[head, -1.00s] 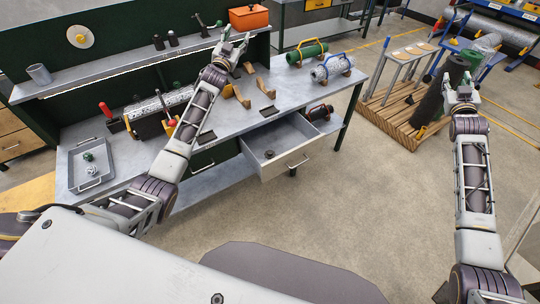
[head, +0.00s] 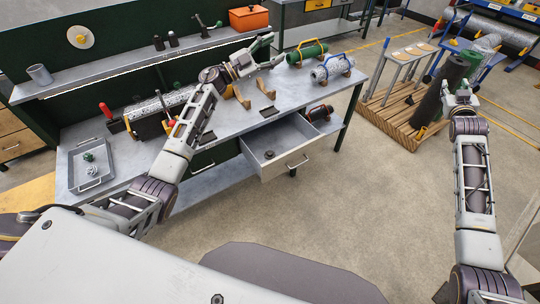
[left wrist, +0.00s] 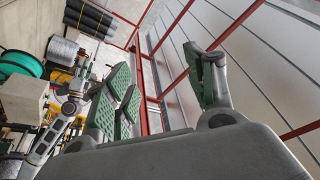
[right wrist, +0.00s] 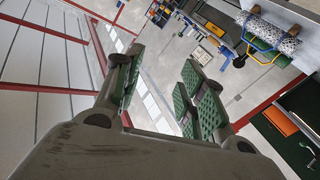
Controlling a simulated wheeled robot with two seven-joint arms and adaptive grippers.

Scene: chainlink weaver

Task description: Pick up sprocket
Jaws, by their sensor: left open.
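A small dark round part (head: 269,154), possibly the sprocket, lies in the open drawer (head: 297,158) under the bench. It is too small to tell for sure. A green part (head: 88,157) and a pale part (head: 91,170) lie in the grey tray (head: 74,184) at the bench's left end. My left gripper (head: 272,50) is open and empty, above the back of the bench and apart from these parts. My right gripper (head: 460,90) is open and empty, off to the right over the floor. Both wrist views show spread green-padded fingers and no part between them.
The bench (head: 236,124) carries brown cradles (head: 266,84), a green cylinder (head: 306,54) and a speckled cylinder (head: 331,68). An orange box (head: 249,18) stands on the back shelf. A wooden pallet (head: 392,122) stands right. The floor in front is free.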

